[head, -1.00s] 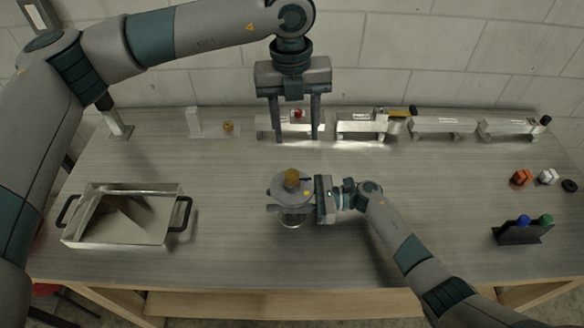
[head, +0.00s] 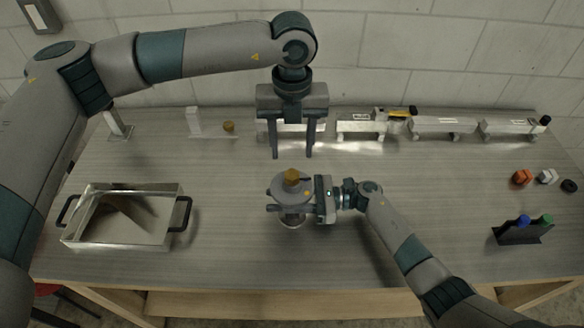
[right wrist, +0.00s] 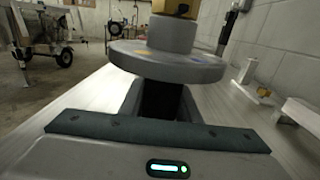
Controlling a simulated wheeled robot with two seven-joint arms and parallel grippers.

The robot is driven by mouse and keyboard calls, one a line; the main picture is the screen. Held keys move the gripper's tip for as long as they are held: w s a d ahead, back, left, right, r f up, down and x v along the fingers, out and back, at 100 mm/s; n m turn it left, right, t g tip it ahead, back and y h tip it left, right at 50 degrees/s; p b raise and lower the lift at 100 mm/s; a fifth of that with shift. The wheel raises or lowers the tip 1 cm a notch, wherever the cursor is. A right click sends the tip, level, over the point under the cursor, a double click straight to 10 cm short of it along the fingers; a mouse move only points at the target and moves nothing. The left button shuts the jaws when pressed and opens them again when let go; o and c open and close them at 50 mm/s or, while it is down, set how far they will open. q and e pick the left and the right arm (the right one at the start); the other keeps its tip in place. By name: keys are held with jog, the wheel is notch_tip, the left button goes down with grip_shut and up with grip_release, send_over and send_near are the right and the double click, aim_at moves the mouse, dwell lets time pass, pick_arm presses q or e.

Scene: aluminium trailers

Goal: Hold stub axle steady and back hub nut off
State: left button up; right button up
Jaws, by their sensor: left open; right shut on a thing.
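The stub axle with its round grey flange (head: 280,192) stands upright near the middle of the bench; it also shows in the right wrist view (right wrist: 165,65). The brass-coloured hub nut (head: 292,175) sits on top of it. My right gripper (head: 290,209) comes in from the right and is shut on the stub axle below the flange; the flange hides part of the fingers. My left gripper (head: 292,155) points down with its two fingers apart and empty, above and slightly behind the nut, not touching it.
A metal tray (head: 66,236) with black handles is at the left. Several aluminium trailer models (head: 443,126) line the back edge. A dark holder (head: 524,236) with blue and green tops and small orange and white parts (head: 521,177) are at the right. A small brass piece (head: 229,126) lies back left.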

aim_at(292, 174)
pick_arm(q)
notch_tip(292, 174, down, 8)
jog(key=shift+r, duration=0.1)
dwell(0.4)
jog(key=c, duration=1)
jog(key=shift+c, duration=0.2)
